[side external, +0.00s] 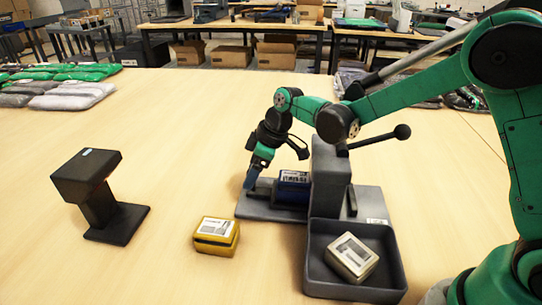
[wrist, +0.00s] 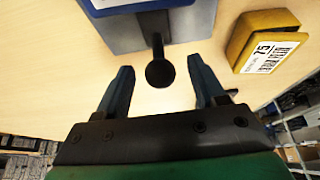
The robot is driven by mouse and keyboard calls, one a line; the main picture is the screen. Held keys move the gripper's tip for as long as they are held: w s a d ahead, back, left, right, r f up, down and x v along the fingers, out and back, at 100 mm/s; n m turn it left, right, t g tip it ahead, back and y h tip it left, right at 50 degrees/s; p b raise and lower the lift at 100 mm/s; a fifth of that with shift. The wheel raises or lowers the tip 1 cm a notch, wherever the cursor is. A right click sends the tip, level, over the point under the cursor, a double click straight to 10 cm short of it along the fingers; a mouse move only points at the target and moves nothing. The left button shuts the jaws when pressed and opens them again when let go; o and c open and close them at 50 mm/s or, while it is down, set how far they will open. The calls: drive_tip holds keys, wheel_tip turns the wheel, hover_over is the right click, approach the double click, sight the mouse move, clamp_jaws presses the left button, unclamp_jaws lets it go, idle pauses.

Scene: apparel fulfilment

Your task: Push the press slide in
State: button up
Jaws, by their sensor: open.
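The grey press (side external: 330,175) stands right of centre in the side view. A blue box with a white label (side external: 293,186) lies at the left of its column, on the slide over the press's base. In the wrist view the grey slide (wrist: 192,30) is at the top, with the blue box's edge (wrist: 130,6) on it. A short rod ends in a black ball knob (wrist: 160,75) pointing toward me. My gripper (wrist: 160,68) is open, one dark finger on each side of the knob, with gaps visible. In the side view my gripper (side external: 250,182) is low at the slide's left end.
A yellow box (side external: 215,234) lies on the table left of the press; it also shows in the wrist view (wrist: 265,42). A grey bin (side external: 315,278) with a pale box (side external: 351,257) stands in front. A black stand (side external: 98,195) is at left. The press's lever (side external: 380,138) sticks out right.

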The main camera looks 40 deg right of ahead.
drive_tip(key=shift+r, duration=0.1)
drive_tip(key=shift+r, duration=3.4)
wheel_tip(320, 180, down, 7)
drive_tip(key=shift+r, duration=0.2)
drive_tip(key=shift+w+a+f, duration=0.25)
drive_tip(key=shift+w+a, duration=0.35)
drive_tip(key=shift+a, duration=0.05)
drive_tip(key=shift+w+a, duration=0.35)
